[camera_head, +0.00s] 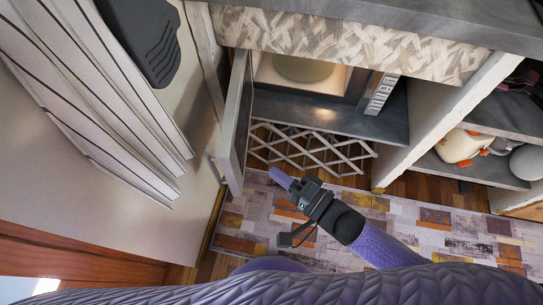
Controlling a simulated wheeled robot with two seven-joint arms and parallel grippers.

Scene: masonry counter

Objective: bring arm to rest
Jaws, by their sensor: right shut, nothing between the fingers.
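My right arm, with a purple knitted-looking cover, reaches in from the bottom right. Its black gripper (283,180) points up and left over the patterned rug. The gripper is shut and holds nothing. Its tip is close to the lower part of an open door (236,120), with a handle (216,172) on its left side; I cannot tell whether they touch. My left gripper does not show.
The door stands open before a microwave (376,95) on a grey shelf (392,118). A lattice rack (318,152) is below. Shelves on the right hold a cream pot (459,146). The rug (450,235) is clear.

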